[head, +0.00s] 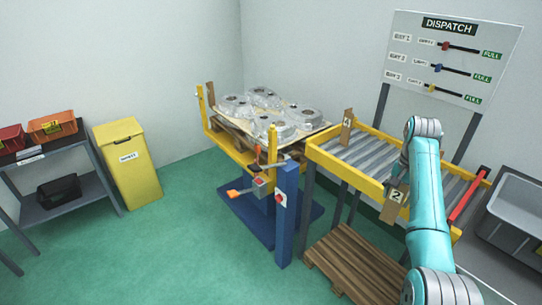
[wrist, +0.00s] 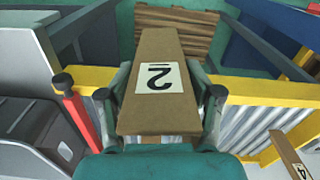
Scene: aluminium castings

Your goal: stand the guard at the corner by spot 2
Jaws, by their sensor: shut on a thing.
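A brown guard with a white label "2" fills the middle of the wrist view (wrist: 158,115). My gripper (wrist: 160,95) is shut on it, with one finger on each side. In the head view the guard (head: 391,212) hangs at the conveyor's near yellow rail, below my arm; I cannot tell whether it touches the rail. Silvery castings (head: 265,105) lie on a pallet on the yellow and blue lift table (head: 238,148). A brown upright piece (head: 211,95) stands at that load's back left corner. No spot 2 marking on the load is readable.
Another brown guard (head: 347,127), labelled "4", stands at the roller conveyor's (head: 368,150) left end. An empty wooden pallet (head: 352,268) lies below the conveyor. A yellow bin (head: 130,165) and shelf (head: 65,190) stand left. Green floor is clear between them and the lift table.

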